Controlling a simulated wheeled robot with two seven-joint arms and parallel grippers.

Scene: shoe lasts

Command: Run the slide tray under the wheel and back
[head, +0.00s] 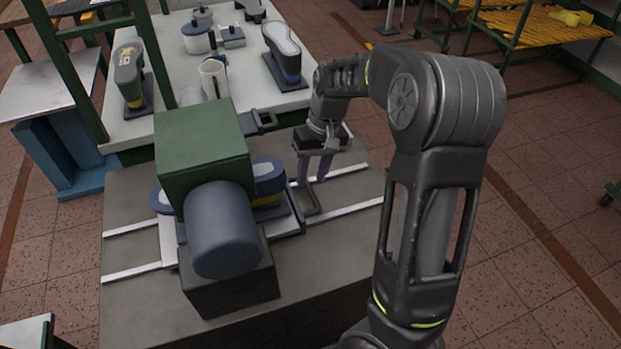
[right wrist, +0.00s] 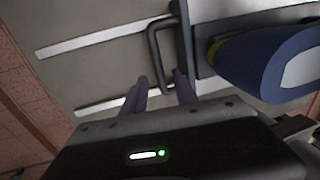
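The slide tray (head: 294,208) lies on white rails under a green machine housing. Its dark U-shaped handle (head: 311,198) sticks out at its right end and shows in the right wrist view (right wrist: 153,55). A blue shoe last (head: 268,178) is on the tray, partly hidden by the machine; it is large in the right wrist view (right wrist: 270,65). No wheel shows clearly; the housing may cover it. My right gripper (head: 313,180) points down by the handle with its purple fingers apart. In the right wrist view its fingertips (right wrist: 161,75) appear either side of the handle's bar; contact is unclear. My left gripper is out of view.
The green housing (head: 200,150) and a blue-grey cylinder (head: 222,230) stand over the tray. Bare rails (head: 345,172) run right of the handle, with free table there. A white table (head: 170,45) behind holds lasts and pots.

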